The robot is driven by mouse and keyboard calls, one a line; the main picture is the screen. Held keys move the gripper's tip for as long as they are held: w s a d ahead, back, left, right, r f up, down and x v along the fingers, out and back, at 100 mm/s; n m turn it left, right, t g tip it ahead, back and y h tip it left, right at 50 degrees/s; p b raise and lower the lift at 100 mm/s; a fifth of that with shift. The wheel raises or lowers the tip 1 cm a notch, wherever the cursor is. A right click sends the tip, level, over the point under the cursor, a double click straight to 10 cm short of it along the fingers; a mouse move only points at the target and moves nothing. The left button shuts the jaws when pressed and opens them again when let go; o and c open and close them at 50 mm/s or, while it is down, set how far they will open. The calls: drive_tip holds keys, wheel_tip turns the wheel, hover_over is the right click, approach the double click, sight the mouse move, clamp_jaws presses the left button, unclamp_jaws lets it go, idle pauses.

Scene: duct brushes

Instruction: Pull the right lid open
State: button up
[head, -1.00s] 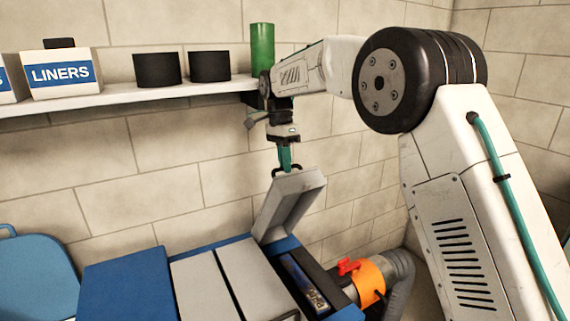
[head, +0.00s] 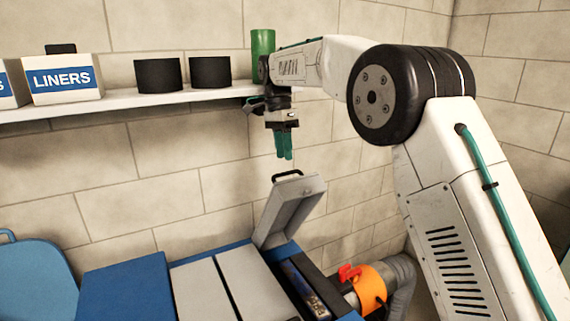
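The right lid (head: 289,210) is a grey panel with a black handle (head: 287,175) at its top edge. It stands raised and tilted on the blue unit (head: 127,287), leaving the right compartment (head: 303,283) open to view. Two other grey lids, the left (head: 203,291) and the middle (head: 254,283), lie flat and shut. My gripper (head: 284,155) points down above the handle, its teal fingers apart from it with a small gap of wall between. Nothing shows between the fingers, but from this angle I cannot tell how far apart they are.
An orange collar with a red lever (head: 367,285) and a grey hose (head: 399,274) sit right of the unit. The shelf (head: 120,100) holds a LINERS box (head: 62,79), black cylinders (head: 158,75) and a green cylinder (head: 263,48) close to my arm. A blue panel (head: 35,279) stands left.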

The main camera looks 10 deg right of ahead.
drive_tip(key=shift+v, duration=1.05)
drive_tip(key=c, duration=0.3)
drive_tip(key=shift+d+r, duration=0.1)
drive_tip(key=shift+r, duration=0.3)
clamp_jaws()
drive_tip(key=s+d+r+t+y, duration=0.2)
drive_tip(key=s+d+r+t, duration=0.25)
drive_tip(key=s, duration=0.45)
drive_tip(key=shift+t+y, duration=0.4)
drive_tip(key=shift+t, duration=0.45)
drive_tip(key=x, duration=1.2)
drive_tip(key=shift+w+a+f, duration=0.1)
drive_tip(key=shift+w+f, duration=0.1)
drive_tip(key=shift+w, duration=0.1)
